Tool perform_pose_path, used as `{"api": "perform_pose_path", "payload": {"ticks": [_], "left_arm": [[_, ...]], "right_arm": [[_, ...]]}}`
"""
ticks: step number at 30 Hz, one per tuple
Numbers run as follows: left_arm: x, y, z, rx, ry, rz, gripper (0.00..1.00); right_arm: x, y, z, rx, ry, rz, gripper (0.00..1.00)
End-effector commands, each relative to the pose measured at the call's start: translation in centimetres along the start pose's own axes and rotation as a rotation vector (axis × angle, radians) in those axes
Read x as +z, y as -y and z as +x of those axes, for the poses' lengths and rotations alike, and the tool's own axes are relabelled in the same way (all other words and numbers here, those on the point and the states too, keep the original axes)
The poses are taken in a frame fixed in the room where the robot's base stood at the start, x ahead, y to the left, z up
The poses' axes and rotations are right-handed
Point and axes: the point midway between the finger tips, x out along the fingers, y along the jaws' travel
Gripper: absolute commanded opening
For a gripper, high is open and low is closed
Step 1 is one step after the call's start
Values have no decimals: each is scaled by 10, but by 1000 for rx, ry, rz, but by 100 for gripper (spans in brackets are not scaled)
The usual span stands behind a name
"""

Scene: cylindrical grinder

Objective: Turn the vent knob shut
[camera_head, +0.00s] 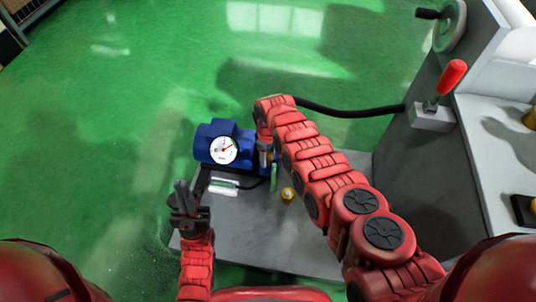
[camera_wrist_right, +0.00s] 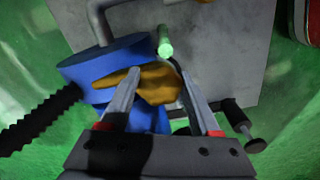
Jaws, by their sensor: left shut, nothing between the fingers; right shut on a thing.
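A yellow knob (camera_wrist_right: 152,84) sits on a blue body (camera_wrist_right: 105,62) in the right wrist view. My right gripper (camera_wrist_right: 162,80) is shut on this knob, with one finger on each side of it. In the head view my right gripper (camera_head: 266,150) is at the right end of the blue unit (camera_head: 205,138), and the knob is hidden or too small to tell there. My left gripper (camera_head: 184,196) is shut and empty, at the left edge of the grey plate, apart from the blue unit.
A white dial gauge (camera_head: 224,150) faces up on the blue unit. A green handle (camera_head: 273,177) and a small yellow part (camera_head: 288,194) stand on the grey plate (camera_head: 265,240). A black hose (camera_head: 345,112) runs to the machine with a red lever (camera_head: 451,77). Green floor is clear at left.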

Motion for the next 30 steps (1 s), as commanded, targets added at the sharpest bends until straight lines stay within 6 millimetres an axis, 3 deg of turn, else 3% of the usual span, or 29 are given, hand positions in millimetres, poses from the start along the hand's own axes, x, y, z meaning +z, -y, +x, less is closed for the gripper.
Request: {"api": "perform_pose_path", "payload": {"ticks": [30], "left_arm": [[0,0,4,-8,6,-2,0]], "right_arm": [[-2,4,0,0,-1,888,8]]}}
